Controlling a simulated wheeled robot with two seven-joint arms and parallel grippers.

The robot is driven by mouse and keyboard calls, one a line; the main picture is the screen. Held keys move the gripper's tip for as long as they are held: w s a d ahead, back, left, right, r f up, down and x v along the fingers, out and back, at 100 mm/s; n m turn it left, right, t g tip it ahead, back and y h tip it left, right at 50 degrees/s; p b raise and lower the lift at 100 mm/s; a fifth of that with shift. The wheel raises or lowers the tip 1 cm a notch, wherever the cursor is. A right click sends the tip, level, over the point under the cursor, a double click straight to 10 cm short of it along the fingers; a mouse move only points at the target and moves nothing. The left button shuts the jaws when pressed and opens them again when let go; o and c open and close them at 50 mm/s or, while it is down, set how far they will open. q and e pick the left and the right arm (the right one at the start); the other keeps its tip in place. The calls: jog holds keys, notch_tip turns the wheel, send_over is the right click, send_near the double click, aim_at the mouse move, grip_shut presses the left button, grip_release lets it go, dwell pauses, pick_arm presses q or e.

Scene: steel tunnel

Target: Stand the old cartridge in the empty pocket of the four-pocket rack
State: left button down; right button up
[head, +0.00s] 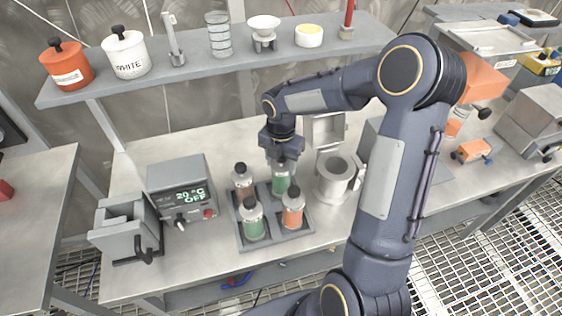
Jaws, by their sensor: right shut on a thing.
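The four-pocket rack (276,239) is a low grey tray on the bench, in the middle of the head view. My right gripper (284,163) points down and is shut on the top of another green cartridge (281,181), upright at the back right pocket. I cannot tell whether its base, partly hidden by the orange cartridge, touches the pocket floor. My left gripper is out of view.
A grey unit reading "20 °C OFF" (184,193) stands left of the rack. A shelf (196,73) with jars runs behind. Clear bench lies in front of the rack.

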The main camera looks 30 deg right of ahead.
jog(key=shift+f, duration=0.1)
jog(key=shift+f, duration=0.1)
jog(key=shift+f, duration=0.15)
jog(key=o, duration=1.6)
jog(key=shift+c, duration=0.2)
